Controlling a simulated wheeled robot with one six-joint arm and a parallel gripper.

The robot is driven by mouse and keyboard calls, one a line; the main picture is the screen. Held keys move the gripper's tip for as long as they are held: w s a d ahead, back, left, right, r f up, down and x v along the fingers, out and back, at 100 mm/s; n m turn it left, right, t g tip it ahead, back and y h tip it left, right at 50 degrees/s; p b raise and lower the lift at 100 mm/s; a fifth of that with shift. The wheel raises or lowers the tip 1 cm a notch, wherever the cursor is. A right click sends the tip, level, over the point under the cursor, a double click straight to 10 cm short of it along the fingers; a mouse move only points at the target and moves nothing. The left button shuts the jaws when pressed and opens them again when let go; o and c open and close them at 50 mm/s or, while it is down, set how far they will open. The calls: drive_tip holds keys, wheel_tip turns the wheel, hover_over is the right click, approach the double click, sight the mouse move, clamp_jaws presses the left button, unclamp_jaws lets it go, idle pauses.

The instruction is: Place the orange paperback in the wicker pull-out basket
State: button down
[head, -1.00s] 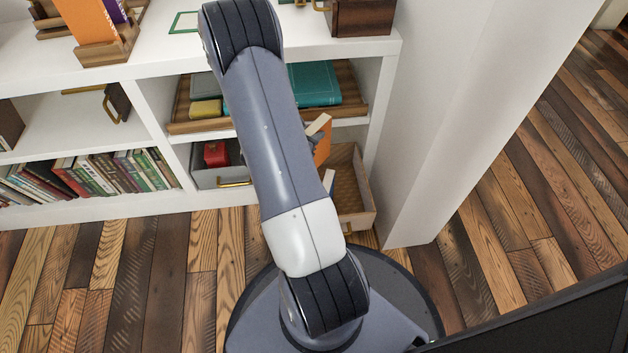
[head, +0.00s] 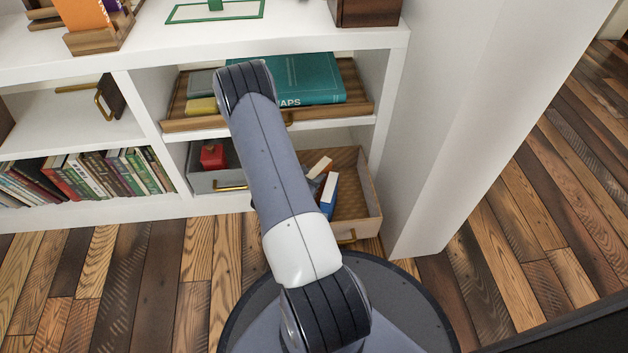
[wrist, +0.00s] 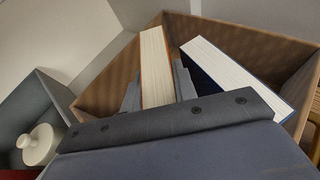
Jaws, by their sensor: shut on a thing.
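The orange paperback (head: 320,167) shows its cream page edge and a little orange cover beside my arm in the head view. In the wrist view my gripper (wrist: 158,88) is shut on the orange paperback (wrist: 156,60), one grey finger on each side. The paperback is tilted and inside the wicker pull-out basket (head: 358,208), which is pulled out at the bottom right of the shelf unit. Its wall (wrist: 98,95) surrounds the book in the wrist view. I cannot tell whether the book touches the basket floor.
A blue book (head: 329,195) stands in the basket close to the paperback's right. A grey drawer (head: 205,181) with a red object (head: 212,156) is to the left. Above sits a wooden tray (head: 195,124) with a teal book (head: 300,80). The basket's right side is free.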

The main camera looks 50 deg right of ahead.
drive_tip(key=shift+f, duration=0.5)
drive_tip(key=shift+f, duration=0.2)
drive_tip(key=c, duration=1.4)
unclamp_jaws()
drive_tip(key=shift+r, duration=0.1)
drive_tip(key=p+v, duration=0.4)
drive_tip(key=v, duration=0.8)
